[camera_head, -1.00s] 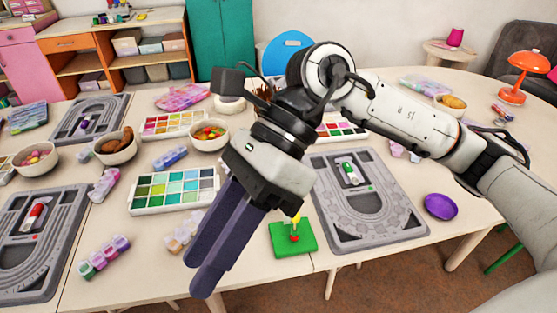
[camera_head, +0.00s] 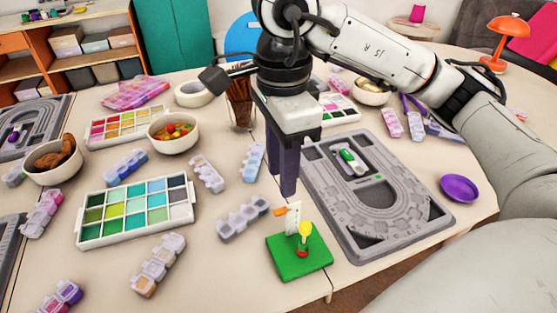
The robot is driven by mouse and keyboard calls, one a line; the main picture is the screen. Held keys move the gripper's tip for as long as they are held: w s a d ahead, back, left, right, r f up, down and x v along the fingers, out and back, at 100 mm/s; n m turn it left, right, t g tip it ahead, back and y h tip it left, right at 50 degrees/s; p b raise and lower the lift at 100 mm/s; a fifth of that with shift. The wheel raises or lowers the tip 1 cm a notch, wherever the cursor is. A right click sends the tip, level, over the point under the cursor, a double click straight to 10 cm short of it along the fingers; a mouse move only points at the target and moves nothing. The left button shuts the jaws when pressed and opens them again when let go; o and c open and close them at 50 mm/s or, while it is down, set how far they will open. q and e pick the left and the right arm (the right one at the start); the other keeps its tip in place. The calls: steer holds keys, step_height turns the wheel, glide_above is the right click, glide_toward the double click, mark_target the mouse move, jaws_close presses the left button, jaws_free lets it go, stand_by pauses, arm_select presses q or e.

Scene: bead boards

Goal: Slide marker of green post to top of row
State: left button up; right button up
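A green square base (camera_head: 318,264) sits on the table near the front edge. My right gripper (camera_head: 283,184) points straight down above and behind the green base, just behind the strip in the picture. Its two dark fingers look apart with nothing between them. I cannot tell its exact height. My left gripper is not in view.
A grey bead board (camera_head: 420,232) lies right of the green base, with a green-and-white piece on it. A purple dish (camera_head: 460,188) stands at the right.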

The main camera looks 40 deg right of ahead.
mark_target(281, 210)
step_height(281, 210, down, 8)
steer(key=shift+b, duration=0.9)
jaws_close()
